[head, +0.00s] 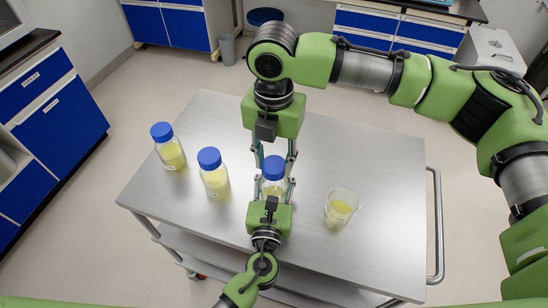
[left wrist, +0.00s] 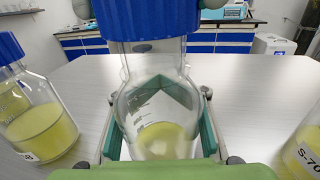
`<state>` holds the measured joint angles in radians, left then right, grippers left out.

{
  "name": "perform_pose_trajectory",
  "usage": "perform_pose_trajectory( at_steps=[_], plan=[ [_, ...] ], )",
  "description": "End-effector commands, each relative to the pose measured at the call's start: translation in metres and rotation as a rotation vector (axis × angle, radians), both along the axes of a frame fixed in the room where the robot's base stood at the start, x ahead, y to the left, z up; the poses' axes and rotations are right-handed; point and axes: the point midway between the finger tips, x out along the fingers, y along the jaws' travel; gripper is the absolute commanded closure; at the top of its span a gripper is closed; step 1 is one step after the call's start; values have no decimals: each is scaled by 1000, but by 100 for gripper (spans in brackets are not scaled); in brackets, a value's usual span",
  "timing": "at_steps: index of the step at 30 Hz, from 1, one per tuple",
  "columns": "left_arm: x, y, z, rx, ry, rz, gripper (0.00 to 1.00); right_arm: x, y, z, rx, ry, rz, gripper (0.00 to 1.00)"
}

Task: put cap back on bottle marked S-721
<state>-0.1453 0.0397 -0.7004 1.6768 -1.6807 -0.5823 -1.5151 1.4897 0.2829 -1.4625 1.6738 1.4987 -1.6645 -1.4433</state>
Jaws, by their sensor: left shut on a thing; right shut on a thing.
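A clear glass bottle (left wrist: 155,110) with pale yellow liquid stands on the table between the fingers of my left gripper (head: 273,186). These fingers are shut on its body from the near side. My right gripper (head: 273,160) points down from above, shut on a blue cap (head: 273,167) at the bottle's top. The cap also shows in the left wrist view (left wrist: 145,18). It sits over the neck, but I cannot tell whether it is fully seated. The S-721 marking is not readable on this bottle.
Two blue-capped bottles with yellow liquid, one (head: 214,175) nearer and one (head: 168,147) farther left, stand on the metal table (head: 380,170). The table's right side is mostly clear.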

Motion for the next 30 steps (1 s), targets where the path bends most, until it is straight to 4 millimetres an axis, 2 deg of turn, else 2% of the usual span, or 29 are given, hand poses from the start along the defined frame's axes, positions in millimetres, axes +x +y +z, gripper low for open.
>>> perform_pose_trajectory(
  at_steps=[21, 26, 30],
  plan=[
    [0, 0, 0, 0, -1, 1, 100, 0, 0, -11, 1, 1, -15, 74],
    [0, 0, 0, 0, -1, 1, 100, 0, 0, -12, 2, 2, -183, 74],
    [0, 0, 0, 0, -1, 1, 100, -1, 0, -12, 2, 2, -441, 74]
  ],
)
